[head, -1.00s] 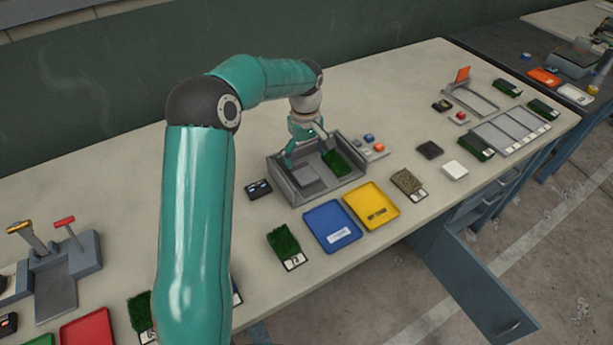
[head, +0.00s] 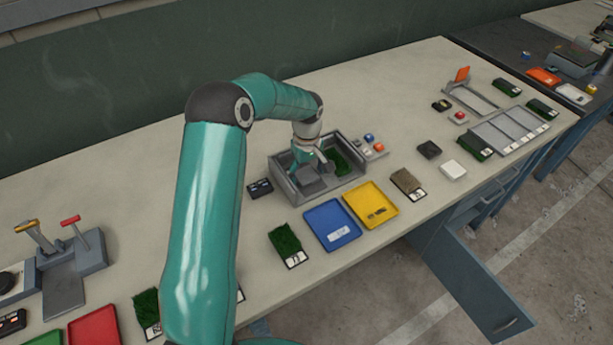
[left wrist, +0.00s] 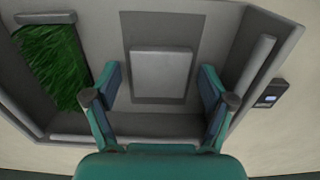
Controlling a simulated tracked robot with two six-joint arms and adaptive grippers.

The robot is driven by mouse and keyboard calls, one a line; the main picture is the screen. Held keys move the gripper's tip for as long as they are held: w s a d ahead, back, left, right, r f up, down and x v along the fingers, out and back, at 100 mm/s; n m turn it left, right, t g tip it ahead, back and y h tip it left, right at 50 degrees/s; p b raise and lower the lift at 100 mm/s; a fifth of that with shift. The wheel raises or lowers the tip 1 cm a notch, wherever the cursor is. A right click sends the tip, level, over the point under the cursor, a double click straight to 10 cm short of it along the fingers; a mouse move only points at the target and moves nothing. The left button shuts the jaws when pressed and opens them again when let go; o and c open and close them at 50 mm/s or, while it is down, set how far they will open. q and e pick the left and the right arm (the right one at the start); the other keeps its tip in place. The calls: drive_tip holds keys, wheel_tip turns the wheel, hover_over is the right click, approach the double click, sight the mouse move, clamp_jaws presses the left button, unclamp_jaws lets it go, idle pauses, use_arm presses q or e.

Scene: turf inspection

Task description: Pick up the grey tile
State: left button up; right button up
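The grey tile (head: 308,184) is a flat square inside the grey open-topped box (head: 283,190) on the bench, left of a green turf piece (head: 341,163). In the left wrist view the tile (left wrist: 160,74) lies over a darker square, and the turf piece (left wrist: 52,65) is on the left. My left gripper (head: 311,166) is low over the tile within the box. In the left wrist view the left gripper (left wrist: 160,102) is open, its fingers spread wider than the tile, with nothing visibly held. My right gripper is not in view.
Blue (head: 331,225) and yellow (head: 371,204) trays stand just in front of the box. A button panel (head: 372,147) is right of it, and a small black device (head: 260,188) is left of it.

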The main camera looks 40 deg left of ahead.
use_arm(q)
drive_tip(key=c, duration=1)
drive_tip(key=shift+r, duration=0.15)
